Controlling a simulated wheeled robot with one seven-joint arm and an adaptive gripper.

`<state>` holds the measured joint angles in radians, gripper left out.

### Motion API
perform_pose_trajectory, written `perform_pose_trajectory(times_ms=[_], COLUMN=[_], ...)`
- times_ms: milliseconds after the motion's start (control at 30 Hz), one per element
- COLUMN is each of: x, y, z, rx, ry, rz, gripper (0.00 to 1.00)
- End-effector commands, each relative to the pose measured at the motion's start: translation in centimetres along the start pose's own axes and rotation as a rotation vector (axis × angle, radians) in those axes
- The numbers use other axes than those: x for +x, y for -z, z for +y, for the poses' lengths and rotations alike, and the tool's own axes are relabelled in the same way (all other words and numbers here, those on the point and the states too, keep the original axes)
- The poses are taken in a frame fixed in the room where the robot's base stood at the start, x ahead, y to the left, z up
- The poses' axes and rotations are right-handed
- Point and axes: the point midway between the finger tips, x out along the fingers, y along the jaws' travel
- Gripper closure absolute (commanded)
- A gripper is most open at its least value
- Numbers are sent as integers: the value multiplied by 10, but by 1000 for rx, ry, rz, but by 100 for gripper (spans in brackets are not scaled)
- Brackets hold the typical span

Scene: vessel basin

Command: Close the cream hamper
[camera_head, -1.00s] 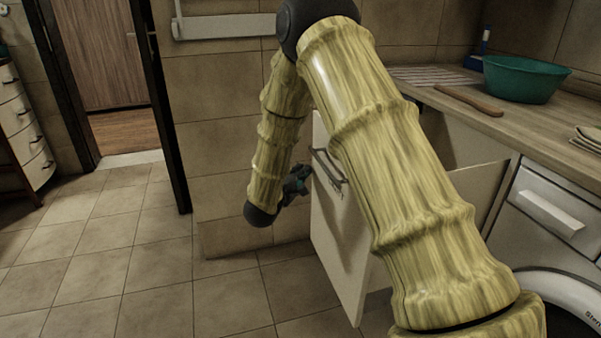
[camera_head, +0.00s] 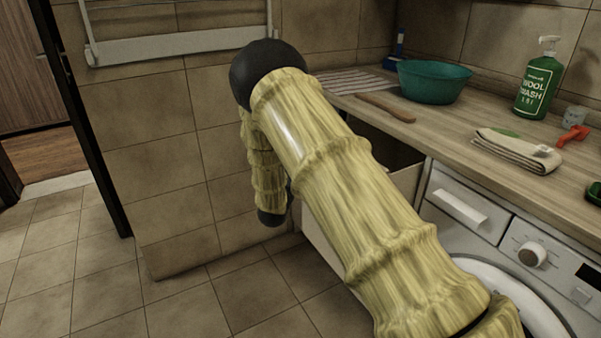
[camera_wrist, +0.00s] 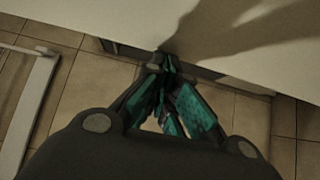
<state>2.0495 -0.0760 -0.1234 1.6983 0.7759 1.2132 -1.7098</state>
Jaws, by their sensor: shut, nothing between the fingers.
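The cream hamper (camera_head: 322,247) is under the counter, left of the washing machine. In the head view most of its front is hidden behind my arm, and a dark gap shows above it below the counter edge, so it stands at least partly open. In the wrist view a broad pale panel (camera_wrist: 255,38), which appears to be its front, fills the top. My gripper (camera_wrist: 168,58) is shut and empty, with its dark and teal fingers together at the panel's lower edge. I cannot tell whether they touch it. In the head view the gripper is mostly hidden behind my arm.
A washing machine (camera_head: 470,225) stands right of the hamper. The counter holds a teal basin (camera_head: 433,82), a wooden utensil (camera_head: 385,106), a green bottle (camera_head: 538,85) and a folded cloth (camera_head: 515,152). A tiled wall (camera_head: 165,160) is at left; the floor (camera_head: 215,305) before it is clear.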

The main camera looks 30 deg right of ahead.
Motion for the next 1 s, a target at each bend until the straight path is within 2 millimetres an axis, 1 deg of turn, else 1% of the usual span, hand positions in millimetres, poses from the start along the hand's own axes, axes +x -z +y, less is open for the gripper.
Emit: perform_pose_trajectory(times_ms=[33, 167, 300, 500, 700, 1000], x=[8, 31, 56, 84, 100, 108], y=[-3, -21, -45, -73, -89, -96], z=[2, 2, 0, 0, 0, 1], rx=[-2, -1, -2, 0, 0, 0], ry=[-2, -2, -1, -1, 0, -1], rz=[6, 13, 13, 12, 12, 13], gripper=[100, 100, 100, 100, 100, 100])
